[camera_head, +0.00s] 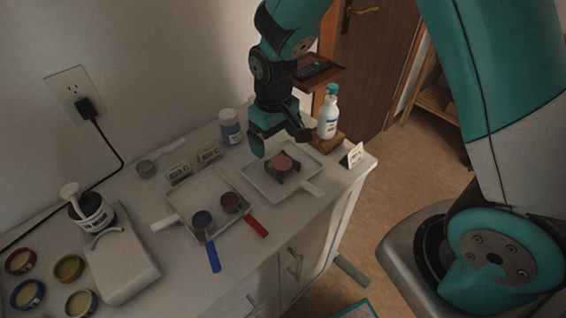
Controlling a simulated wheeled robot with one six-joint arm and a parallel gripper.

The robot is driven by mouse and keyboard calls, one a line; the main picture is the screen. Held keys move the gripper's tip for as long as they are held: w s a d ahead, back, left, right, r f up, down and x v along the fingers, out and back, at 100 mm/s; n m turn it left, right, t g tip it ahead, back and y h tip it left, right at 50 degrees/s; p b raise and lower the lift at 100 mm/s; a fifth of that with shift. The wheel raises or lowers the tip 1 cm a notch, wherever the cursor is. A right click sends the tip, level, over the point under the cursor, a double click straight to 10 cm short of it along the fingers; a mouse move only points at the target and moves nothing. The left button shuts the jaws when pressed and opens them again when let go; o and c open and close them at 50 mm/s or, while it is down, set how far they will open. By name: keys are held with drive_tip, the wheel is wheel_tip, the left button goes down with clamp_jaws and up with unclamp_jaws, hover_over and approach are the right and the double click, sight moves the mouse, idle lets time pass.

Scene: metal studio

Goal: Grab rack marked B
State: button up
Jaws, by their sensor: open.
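No letter B is readable in this view, so I cannot tell which item is rack B. Two white trays with handles lie on the white counter. The left tray (180,190) holds a blue-handled cup (203,226) and a red-handled cup (231,202). The right tray (258,185) holds a small dark stand with a pinkish round top (282,163). Small label cards stand behind the left tray (179,173) and at the counter's right end (353,156); their print is too small to read. My gripper (281,138) is open and empty, above the far side of the right tray.
A white jar (230,127) stands behind-left. A scale-like white device (122,268), a mortar (92,212) and several small round pots fill the counter's left. A cord runs from the wall outlet.

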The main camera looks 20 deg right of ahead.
sight(275, 157)
drive_tip(key=shift+a+f+p, duration=0.15)
drive_tip(key=shift+f+p, duration=0.35)
drive_tip(key=shift+f, duration=2.55)
drive_tip(key=c, duration=1)
drive_tip(key=shift+r, duration=0.1)
